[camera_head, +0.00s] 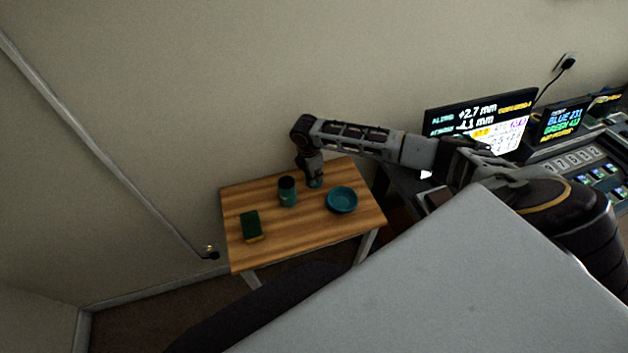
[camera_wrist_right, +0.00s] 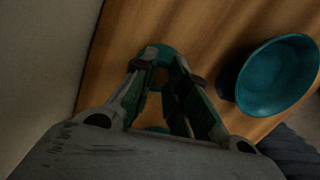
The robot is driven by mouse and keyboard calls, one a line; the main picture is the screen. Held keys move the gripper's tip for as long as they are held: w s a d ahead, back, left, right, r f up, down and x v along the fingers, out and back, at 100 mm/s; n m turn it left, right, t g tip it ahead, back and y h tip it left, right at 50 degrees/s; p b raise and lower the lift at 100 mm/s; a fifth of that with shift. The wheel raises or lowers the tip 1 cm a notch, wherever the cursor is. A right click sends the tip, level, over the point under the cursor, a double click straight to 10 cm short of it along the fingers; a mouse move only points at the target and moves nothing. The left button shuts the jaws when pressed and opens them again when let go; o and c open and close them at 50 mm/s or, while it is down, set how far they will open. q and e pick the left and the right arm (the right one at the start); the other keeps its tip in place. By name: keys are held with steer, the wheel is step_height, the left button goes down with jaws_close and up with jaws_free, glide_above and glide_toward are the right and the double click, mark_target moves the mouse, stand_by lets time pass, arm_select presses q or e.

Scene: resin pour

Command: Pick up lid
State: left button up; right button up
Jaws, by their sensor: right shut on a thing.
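My right gripper (camera_head: 314,183) points down at the back edge of the wooden table, between the teal cup and the teal bowl. In the right wrist view its two fingers (camera_wrist_right: 160,72) close in on a small teal piece (camera_wrist_right: 153,52), which I take to be the lid. The fingers hide much of it, and I cannot tell whether it still touches the table. The teal cup (camera_head: 287,192) stands upright just left of the gripper; its opening looks dark. My left gripper is not in view.
The teal bowl (camera_head: 341,200) is right of the gripper and also shows in the right wrist view (camera_wrist_right: 280,76). A green and yellow sponge (camera_head: 250,226) lies front left on the wooden table (camera_head: 290,240). The wall is close behind. Lit screens (camera_head: 480,120) stand to the right.

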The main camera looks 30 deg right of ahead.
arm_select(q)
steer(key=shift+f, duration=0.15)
arm_select(e)
step_height(320, 180, up, 10)
stand_by(0.7)
steer(key=shift+w, duration=0.1)
stand_by(0.4)
